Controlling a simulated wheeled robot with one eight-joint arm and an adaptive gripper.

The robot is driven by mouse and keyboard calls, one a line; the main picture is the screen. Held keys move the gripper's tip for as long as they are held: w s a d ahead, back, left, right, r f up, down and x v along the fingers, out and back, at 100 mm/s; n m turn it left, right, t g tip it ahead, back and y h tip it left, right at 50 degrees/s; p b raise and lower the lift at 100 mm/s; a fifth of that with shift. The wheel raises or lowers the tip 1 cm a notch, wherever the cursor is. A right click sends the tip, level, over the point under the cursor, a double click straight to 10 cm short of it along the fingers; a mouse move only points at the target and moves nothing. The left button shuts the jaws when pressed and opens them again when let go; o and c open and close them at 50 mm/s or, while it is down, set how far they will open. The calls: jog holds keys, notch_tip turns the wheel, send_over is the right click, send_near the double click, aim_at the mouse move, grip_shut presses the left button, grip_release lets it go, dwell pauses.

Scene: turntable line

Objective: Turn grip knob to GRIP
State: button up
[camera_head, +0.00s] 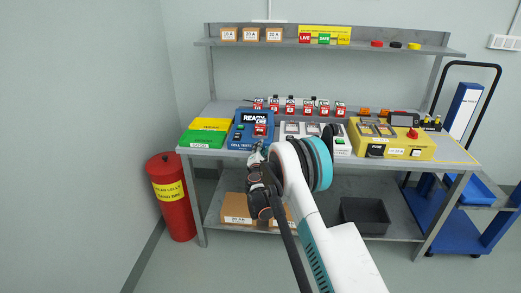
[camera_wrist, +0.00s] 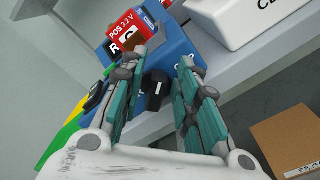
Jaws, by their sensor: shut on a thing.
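The blue cell tester (camera_head: 239,132) stands on the bench's left half, with a red-labelled cell (camera_head: 260,130) in it. The cell's "POS 3.2 V" label (camera_wrist: 127,27) shows in the wrist view. The black grip knob (camera_wrist: 155,82) is on the tester's front face, between my two teal-padded fingers. My gripper (camera_wrist: 164,62) is shut on the knob, though a gap seems to show beside the right finger. In the head view my gripper (camera_head: 256,153) is at the tester's front, and the knob is hidden. The knob's marking cannot be read.
Green and yellow mats (camera_head: 204,138) lie left of the tester. A red bin (camera_head: 171,198) stands on the floor at left. Cardboard boxes (camera_head: 236,207) sit below.

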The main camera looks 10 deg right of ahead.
jog(key=m, duration=0.3)
jog(key=shift+s+d+f, duration=0.1)
jog(key=shift+d+f, duration=0.05)
jog(key=shift+a, duration=0.25)
dwell(0.8)
jog(key=o, duration=0.7)
jog(key=shift+d, duration=0.1)
jog(key=v, duration=1.5)
jog(key=shift+s, duration=0.35)
dwell(0.4)
dwell(0.4)
